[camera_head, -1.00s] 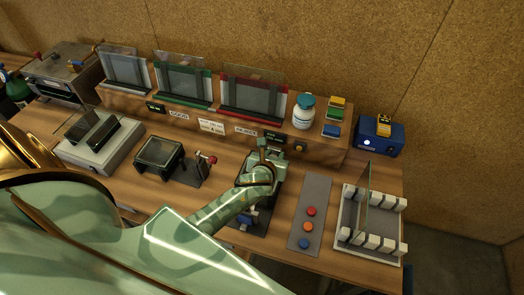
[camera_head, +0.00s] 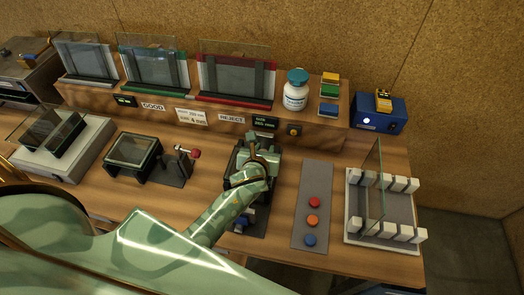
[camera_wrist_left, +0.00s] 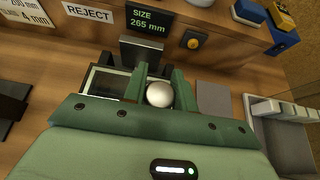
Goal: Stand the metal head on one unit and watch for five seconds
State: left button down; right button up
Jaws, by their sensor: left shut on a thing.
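A round, silvery metal head (camera_wrist_left: 159,94) sits between the two green fingers of my left gripper (camera_wrist_left: 160,88) in the left wrist view. The gripper is shut on it. In the head view my left gripper (camera_head: 258,152) is over a dark fixture (camera_head: 240,165) in the middle of the bench, and the hand hides the head there. Whether the head touches anything below is hard to tell. Glass units stand upright in slotted holders along the back: one plain (camera_head: 84,60), one with a green base (camera_head: 153,70), one with a red base (camera_head: 235,76). My right gripper is not in view.
A size display (camera_wrist_left: 133,22) reads 265 mm. A glass-topped black frame (camera_head: 133,150) is left of the gripper. A grey panel with coloured buttons (camera_head: 313,190) and a white-block rack holding a glass pane (camera_head: 374,185) are right. A bottle (camera_head: 296,92) stands behind.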

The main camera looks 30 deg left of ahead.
pick_arm(q)
jog(key=shift+d, duration=0.1)
jog(key=c, duration=1.1)
grip_release()
jog(key=shift+f, duration=0.1)
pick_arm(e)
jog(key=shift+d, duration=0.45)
pick_arm(q)
jog(key=shift+s+r, duration=0.15)
jog(key=shift+r, duration=0.15)
jog(key=p+v, duration=0.2)
jog(key=v, duration=0.9)
jog(key=shift+s, duration=0.3)
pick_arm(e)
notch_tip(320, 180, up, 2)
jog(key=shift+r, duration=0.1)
